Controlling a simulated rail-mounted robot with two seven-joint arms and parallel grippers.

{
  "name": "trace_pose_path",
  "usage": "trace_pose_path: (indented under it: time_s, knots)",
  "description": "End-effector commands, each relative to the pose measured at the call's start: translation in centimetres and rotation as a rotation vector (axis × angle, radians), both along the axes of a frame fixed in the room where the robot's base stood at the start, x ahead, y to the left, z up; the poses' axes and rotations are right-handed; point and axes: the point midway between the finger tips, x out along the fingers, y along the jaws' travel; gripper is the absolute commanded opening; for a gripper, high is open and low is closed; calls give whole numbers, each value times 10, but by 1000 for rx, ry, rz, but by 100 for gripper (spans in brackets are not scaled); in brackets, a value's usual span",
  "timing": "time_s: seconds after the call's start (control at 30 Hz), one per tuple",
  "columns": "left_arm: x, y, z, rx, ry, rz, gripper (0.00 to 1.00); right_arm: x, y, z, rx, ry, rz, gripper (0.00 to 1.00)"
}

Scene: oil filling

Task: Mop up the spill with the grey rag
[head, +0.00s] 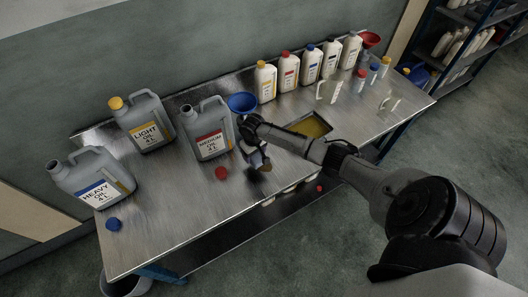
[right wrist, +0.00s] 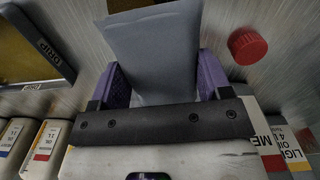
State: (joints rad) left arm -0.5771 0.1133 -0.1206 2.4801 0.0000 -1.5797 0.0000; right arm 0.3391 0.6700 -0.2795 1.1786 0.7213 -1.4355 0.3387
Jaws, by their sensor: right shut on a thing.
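My right gripper (head: 256,158) reaches over the middle of the metal bench, pointing down. In the right wrist view its purple fingers (right wrist: 165,85) are shut on the grey rag (right wrist: 152,50), which spreads out past the fingertips. The rag's lower edge is close to the bench top; I cannot tell if it touches. A dark brown patch, apparently the spill (right wrist: 140,4), shows just beyond the rag; the rag hides part of it. My left gripper is not in view.
A drip tray (head: 312,126) with yellow oil lies right of the gripper. A red cap (head: 221,173) lies left of it. The medium oil jug (head: 206,130) and a blue funnel (head: 242,102) stand close behind. Several white bottles (head: 288,72) line the back.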

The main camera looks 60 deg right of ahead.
Motion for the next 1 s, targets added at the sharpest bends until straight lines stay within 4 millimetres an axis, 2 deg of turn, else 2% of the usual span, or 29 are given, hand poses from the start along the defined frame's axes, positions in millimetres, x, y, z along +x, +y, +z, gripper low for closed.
trace_pose_path:
  time_s: [0.1, 0.27, 0.57, 1.0]
  knots:
    - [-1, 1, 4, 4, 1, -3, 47, -19, -15, -12, 2, 1, -14, 52]
    - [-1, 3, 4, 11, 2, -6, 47, -30, -24, -20, 2, -1, -20, 52]
    - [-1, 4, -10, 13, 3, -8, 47, -32, -26, -34, 1, -2, -21, 52]
    - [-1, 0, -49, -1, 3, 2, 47, -31, -25, -67, 0, -2, -21, 52]
